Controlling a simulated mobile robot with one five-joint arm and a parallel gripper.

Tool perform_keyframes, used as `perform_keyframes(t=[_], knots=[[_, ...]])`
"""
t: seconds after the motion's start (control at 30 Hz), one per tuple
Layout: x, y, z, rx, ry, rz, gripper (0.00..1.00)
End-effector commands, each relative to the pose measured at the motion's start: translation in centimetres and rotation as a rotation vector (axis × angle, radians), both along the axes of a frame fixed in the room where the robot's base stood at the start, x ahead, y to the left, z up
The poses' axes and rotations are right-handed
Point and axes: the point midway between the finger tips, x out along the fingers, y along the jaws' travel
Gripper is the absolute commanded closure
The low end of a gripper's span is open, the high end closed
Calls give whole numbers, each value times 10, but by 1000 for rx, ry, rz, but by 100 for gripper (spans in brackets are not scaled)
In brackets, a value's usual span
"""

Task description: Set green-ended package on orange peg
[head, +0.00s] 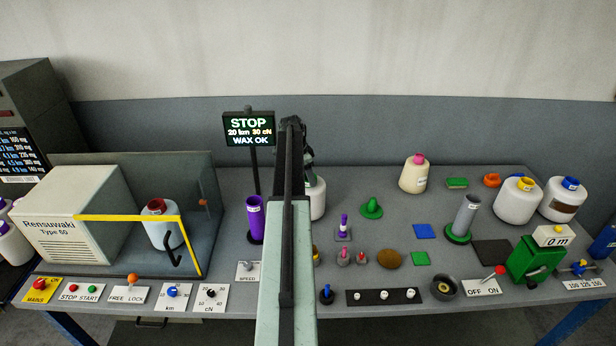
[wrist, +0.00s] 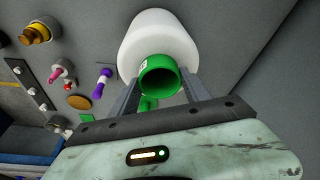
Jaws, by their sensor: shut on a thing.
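The green-ended package is a white bobbin (wrist: 158,38) with a green tube end (wrist: 160,78) facing the wrist camera. My gripper (wrist: 163,88) has its fingers on both sides of that green end and is shut on it. In the head view, part of the white package (head: 317,200) shows right of my arm, which hides its green end and the fingers. I cannot tell whether it touches the table. A small orange piece (head: 492,180) lies at the back right of the table; I cannot tell whether it is the orange peg.
A green peg (head: 371,208) stands right of the package. A cream bobbin with a pink end (head: 414,175) and white bobbins with yellow (head: 517,203) and blue (head: 563,200) ends stand farther right. A purple tube (head: 255,220) and the winding machine (head: 80,222) are left.

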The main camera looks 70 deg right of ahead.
Motion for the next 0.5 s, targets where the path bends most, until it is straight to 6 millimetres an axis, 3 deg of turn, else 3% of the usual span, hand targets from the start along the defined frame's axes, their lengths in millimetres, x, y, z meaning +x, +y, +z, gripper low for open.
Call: perform_keyframes(t=[0.5], knots=[[0,0,-6,-1,1,0,100]])
